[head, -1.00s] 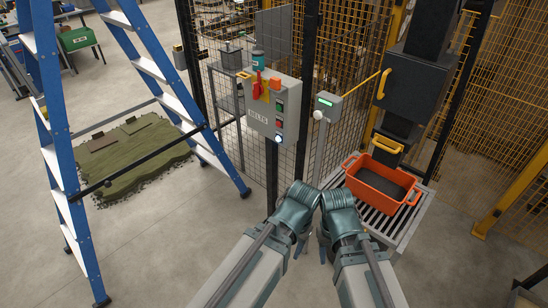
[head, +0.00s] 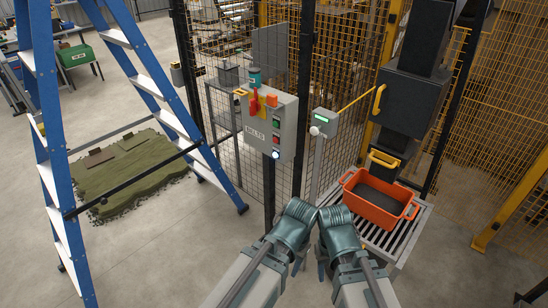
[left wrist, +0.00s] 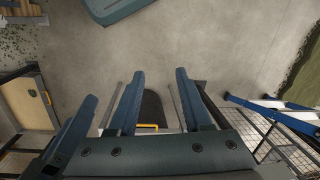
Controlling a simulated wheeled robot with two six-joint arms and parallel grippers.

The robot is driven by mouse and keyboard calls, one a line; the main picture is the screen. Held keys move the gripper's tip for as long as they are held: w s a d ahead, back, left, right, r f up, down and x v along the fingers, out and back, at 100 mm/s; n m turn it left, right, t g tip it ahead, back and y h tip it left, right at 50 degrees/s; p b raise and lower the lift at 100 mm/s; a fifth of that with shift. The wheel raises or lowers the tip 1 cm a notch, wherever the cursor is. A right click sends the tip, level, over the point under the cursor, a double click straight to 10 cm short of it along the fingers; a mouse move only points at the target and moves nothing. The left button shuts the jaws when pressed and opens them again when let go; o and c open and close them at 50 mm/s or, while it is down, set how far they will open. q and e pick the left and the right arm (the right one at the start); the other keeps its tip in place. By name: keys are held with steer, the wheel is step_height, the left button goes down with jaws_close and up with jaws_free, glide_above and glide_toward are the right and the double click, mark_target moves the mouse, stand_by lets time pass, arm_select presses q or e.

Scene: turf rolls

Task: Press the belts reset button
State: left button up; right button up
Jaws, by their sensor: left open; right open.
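A grey control box marked BELTS (head: 256,132) stands on a dark post at the mesh fence, in the middle of the head view. Its right side carries a green button, a red button and a pale lit button (head: 276,154) at the bottom. No label tells which one is reset. My right gripper (head: 321,268) points down, well below and right of the box, touching nothing. My left gripper is beside it, mostly hidden by its own wrist in the head view. In the left wrist view its fingers (left wrist: 158,75) are spread and empty, over floor.
A blue stepladder (head: 50,150) stands at left over a green turf piece (head: 130,170). An orange bin (head: 378,208) sits on a roller conveyor (head: 398,240) at right. A small grey box with a green display (head: 322,122) stands near the fence. Floor between ladder and post is clear.

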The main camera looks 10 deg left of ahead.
arm_select(q)
jaws_close()
stand_by(1.5)
